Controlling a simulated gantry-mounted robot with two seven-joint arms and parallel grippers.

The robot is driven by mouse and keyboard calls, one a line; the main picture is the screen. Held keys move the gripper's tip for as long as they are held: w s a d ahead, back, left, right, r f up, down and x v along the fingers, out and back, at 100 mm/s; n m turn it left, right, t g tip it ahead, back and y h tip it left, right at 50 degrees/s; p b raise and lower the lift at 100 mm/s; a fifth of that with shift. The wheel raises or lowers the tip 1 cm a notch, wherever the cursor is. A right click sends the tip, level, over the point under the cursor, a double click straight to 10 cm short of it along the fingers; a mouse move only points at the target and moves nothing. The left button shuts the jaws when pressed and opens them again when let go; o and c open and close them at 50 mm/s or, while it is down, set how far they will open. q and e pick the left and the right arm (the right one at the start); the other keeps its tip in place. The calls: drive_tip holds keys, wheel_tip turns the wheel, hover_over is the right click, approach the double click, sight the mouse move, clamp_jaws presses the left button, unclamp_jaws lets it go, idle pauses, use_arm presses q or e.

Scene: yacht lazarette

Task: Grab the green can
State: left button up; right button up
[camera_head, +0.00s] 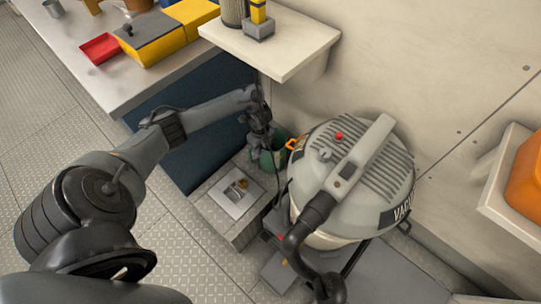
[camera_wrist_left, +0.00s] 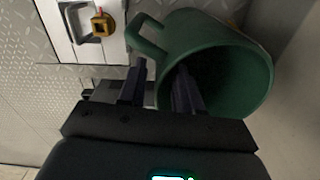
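The green can (camera_head: 268,158) is a wide, open-topped vessel with a side handle. In the head view it sits low between the grey box and the vacuum, partly hidden by my left gripper (camera_head: 263,140). In the left wrist view the can (camera_wrist_left: 225,45) fills the upper right, its dark mouth facing the camera and its handle at left. My left gripper (camera_wrist_left: 160,88) is open there. Its right finger overlaps the can's mouth and its left finger is outside, by the handle, with the near wall between them. I cannot tell whether either finger touches. My right gripper is not in view.
A large vacuum (camera_head: 350,170) with a hose stands close on the right. A grey box (camera_head: 232,208) with a metal latch plate is in front. A counter (camera_head: 110,82) with containers is at upper left, and a white shelf (camera_head: 290,50) overhangs behind. Floor at left is clear.

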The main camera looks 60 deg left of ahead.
use_arm(q)
wheel_tip(320, 180, down, 4)
drive_tip(key=shift+b, duration=0.95)
drive_tip(key=shift+w, duration=0.1)
drive_tip(key=shift+c, duration=0.5)
drive_tip(key=c, duration=0.5)
clamp_jaws()
drive_tip(key=shift+r, duration=0.1)
